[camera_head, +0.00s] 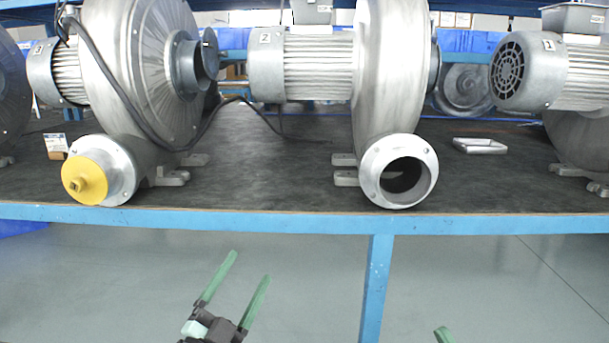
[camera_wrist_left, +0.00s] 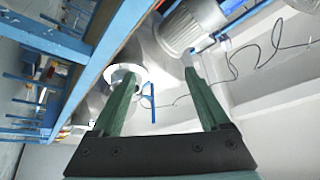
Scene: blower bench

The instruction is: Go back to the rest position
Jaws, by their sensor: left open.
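My left gripper (camera_head: 250,266) is low in the head view, in front of and below the bench edge. Its two green fingers stand apart with nothing between them. The left wrist view also shows it open and empty (camera_wrist_left: 160,76). Only one green fingertip of my right gripper (camera_head: 443,335) shows at the bottom edge of the head view; the rest of it is out of frame. Both grippers are clear of the bench in the head view.
A blue-edged bench (camera_head: 290,221) crosses the head view, with a blue leg (camera_head: 376,285) below. On it stand metal blowers, one with a yellow plug (camera_head: 84,181) on its outlet, one with an open outlet (camera_head: 400,172). A small metal tray (camera_head: 480,146) lies right. Grey floor is free in front.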

